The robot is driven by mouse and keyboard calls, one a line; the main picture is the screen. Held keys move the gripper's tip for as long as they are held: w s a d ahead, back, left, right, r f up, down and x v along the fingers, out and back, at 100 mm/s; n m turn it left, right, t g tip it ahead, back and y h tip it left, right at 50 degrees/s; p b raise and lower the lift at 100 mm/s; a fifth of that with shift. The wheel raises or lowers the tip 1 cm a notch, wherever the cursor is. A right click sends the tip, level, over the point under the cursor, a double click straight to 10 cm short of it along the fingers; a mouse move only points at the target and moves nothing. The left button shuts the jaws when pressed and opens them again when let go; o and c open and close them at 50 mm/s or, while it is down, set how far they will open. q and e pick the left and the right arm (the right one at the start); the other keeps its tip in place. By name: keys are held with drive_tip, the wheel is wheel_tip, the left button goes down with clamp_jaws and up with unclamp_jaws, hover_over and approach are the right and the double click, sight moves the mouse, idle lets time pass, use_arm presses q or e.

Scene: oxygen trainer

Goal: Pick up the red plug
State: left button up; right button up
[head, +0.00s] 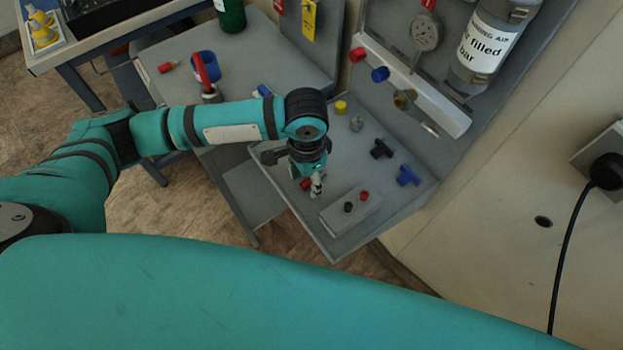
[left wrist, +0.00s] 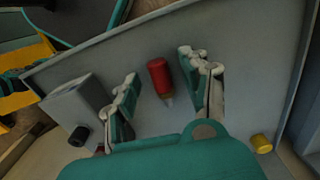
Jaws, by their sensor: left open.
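A red plug (left wrist: 159,78) with a pale metal tip lies on the grey shelf (head: 262,178). In the head view the red plug (head: 305,185) is partly hidden by my left gripper (head: 316,186). My left gripper is open above the shelf. In the left wrist view its two fingers (left wrist: 160,82) stand on either side of the red plug, with a gap on both sides. My right gripper is not in view.
A grey box (head: 335,215) with black and red knobs stands close beside the gripper. A yellow cap (head: 341,107), black fitting (head: 381,149) and blue fitting (head: 408,176) are farther back. Another red plug-like piece (head: 167,67) lies on the left table.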

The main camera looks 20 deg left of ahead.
use_arm(q)
drive_tip(key=shift+f, duration=0.3)
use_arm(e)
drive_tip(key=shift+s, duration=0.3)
use_arm(q)
drive_tip(key=shift+c, duration=0.3)
clamp_jaws()
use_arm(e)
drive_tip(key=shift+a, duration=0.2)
